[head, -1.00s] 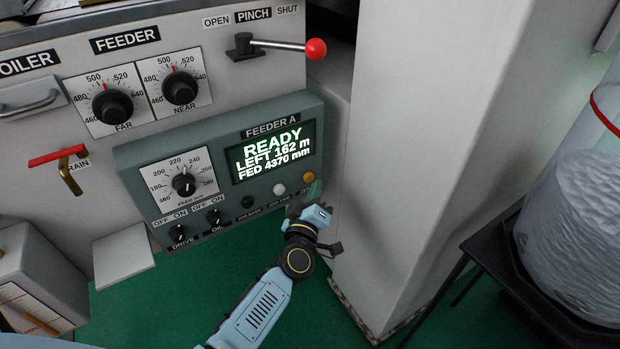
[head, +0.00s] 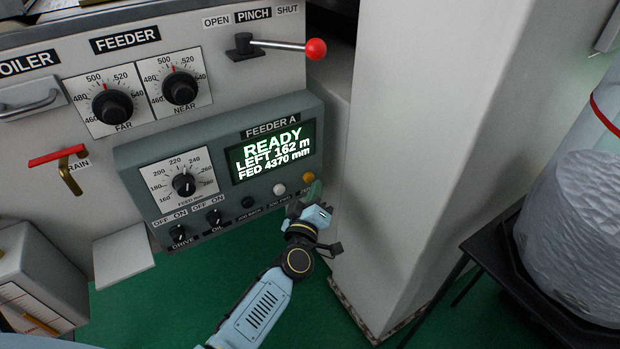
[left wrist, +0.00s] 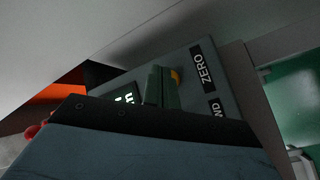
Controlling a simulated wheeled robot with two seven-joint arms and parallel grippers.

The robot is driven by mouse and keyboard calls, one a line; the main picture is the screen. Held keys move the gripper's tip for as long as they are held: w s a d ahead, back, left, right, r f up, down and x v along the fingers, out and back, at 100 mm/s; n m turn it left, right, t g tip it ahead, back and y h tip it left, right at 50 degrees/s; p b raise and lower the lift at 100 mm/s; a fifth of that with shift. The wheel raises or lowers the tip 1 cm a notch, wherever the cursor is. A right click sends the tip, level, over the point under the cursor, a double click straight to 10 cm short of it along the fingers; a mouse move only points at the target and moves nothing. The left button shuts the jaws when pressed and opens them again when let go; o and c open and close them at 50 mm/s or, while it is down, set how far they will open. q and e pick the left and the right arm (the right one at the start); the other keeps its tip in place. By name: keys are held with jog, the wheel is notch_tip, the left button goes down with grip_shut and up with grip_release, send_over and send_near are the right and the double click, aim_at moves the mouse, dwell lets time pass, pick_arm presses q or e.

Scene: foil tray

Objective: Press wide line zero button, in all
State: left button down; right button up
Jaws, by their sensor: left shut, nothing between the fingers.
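The grey FEEDER A control box (head: 130,158) carries a lit display (head: 273,152) reading READY, LEFT 162 m, FED 4370 mm. Below the display are a black button (head: 248,202), a white button (head: 279,189) and an amber button (head: 309,177). My left gripper (head: 315,190) is shut and empty, its green fingertips just below and right of the amber button. In the left wrist view the fingers (left wrist: 162,86) cover part of the amber button (left wrist: 177,76), beside the ZERO label (left wrist: 202,66). I cannot tell whether they touch it. My right gripper is out of view.
A feed dial (head: 184,185) and DRIVE and OIL switches sit left on the box. A red-knobbed PINCH lever (head: 315,49) sticks out above. A pale column (head: 420,150) stands close right of the gripper. A dark stand holds a wrapped roll (head: 575,230) at far right.

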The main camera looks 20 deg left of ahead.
pick_arm(q)
jog(key=shift+w+a, duration=0.3)
jog(key=shift+a, duration=0.05)
jog(key=shift+w+a, duration=0.25)
jog(key=shift+a, duration=0.15)
dwell(1.0)
jog(key=shift+s+d+p, duration=0.35)
jog(key=shift+s+d, duration=0.2)
jog(key=shift+d, duration=0.15)
jog(key=s+d, duration=0.1)
jog(key=d, duration=0.1)
jog(key=s+d+p, duration=0.1)
jog(key=s+d, duration=0.1)
dwell(0.5)
